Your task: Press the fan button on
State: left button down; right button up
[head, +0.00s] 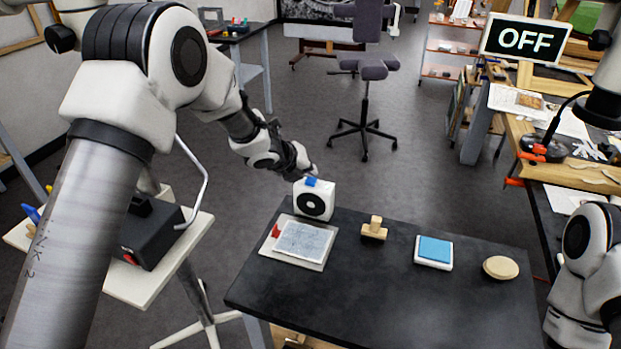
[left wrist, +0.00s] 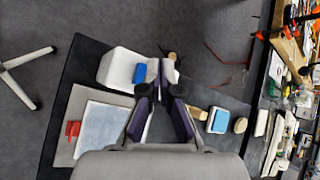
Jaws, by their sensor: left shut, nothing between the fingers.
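The fan (head: 314,205) is a white box with a dark round grille on its front, at the back left of the dark table. A small blue button (head: 312,181) sits on its top; it also shows in the left wrist view (left wrist: 139,74). A sign (head: 525,40) at the upper right reads OFF. My left gripper (head: 312,171) is shut and empty, close behind the button in the head view. In the left wrist view its fingertips (left wrist: 168,72) lie just right of the button. I cannot tell whether they touch the fan. My right gripper is not visible.
On the dark table (head: 390,305) stand a white board with a pale sheet (head: 303,240), a wooden stamp-like block (head: 374,229), a white block with a blue top (head: 434,251) and a round tan disc (head: 500,268). The table's front is clear. A chair (head: 365,100) stands behind.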

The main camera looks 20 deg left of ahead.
aim_at(309, 181)
pick_arm(q)
notch_tip(309, 181, up, 6)
jog(key=p, duration=0.5)
jog(key=shift+r, duration=0.1)
